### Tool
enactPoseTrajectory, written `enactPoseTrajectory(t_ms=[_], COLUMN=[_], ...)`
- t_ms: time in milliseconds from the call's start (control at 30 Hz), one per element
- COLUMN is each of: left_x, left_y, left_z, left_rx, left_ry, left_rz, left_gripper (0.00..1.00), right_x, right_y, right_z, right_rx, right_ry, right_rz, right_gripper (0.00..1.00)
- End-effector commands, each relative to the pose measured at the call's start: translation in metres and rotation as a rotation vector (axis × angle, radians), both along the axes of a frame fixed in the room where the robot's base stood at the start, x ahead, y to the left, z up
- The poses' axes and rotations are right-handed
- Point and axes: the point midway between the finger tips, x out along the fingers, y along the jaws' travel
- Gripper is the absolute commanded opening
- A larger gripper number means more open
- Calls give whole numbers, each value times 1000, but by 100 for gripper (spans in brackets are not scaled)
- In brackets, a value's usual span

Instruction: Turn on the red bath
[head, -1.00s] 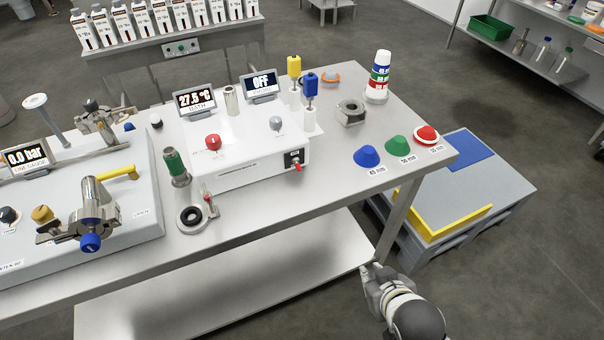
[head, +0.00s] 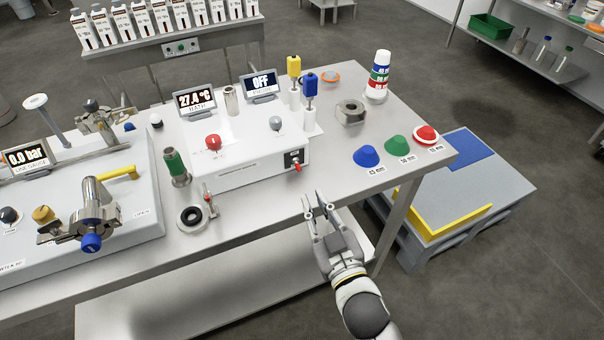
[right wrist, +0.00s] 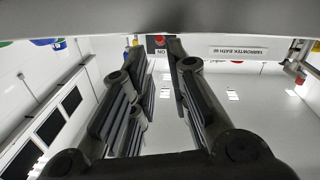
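The bath is a white box (head: 240,172) on the steel table, with a red knob (head: 213,142) and a grey knob (head: 276,124) on top. Its bath display (head: 196,101) reads about 27.4 °C; the second display (head: 261,84) reads OFF. A black switch panel with a red lever (head: 296,166) is on the right of its front face. My right gripper (head: 317,201) is open and empty, in front of the table edge, below and right of the lever. My left gripper is not in view.
Blue (head: 367,156), green (head: 396,146) and red (head: 426,134) caps sit at the table's right end. The table front before the bath's right end is clear.

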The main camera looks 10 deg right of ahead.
Motion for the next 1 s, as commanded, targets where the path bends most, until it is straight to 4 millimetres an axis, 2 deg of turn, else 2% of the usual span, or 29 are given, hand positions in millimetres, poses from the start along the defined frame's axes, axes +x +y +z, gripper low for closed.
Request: enactPoseTrajectory(t_ms=[300, 500, 700, 1000], left_x=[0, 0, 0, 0], left_y=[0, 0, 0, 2], left_z=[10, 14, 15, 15], left_rx=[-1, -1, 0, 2], left_ry=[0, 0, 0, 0], left_rz=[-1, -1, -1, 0], left_gripper=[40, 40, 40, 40], right_x=[50, 75, 88, 90], right_y=[11, 17, 20, 21], right_z=[2, 2, 0, 0], right_rx=[0, -1, 0, 0], right_ry=[0, 0, 2, 2], right_rz=[-1, -1, -1, -1], right_gripper=[17, 17, 17, 17])
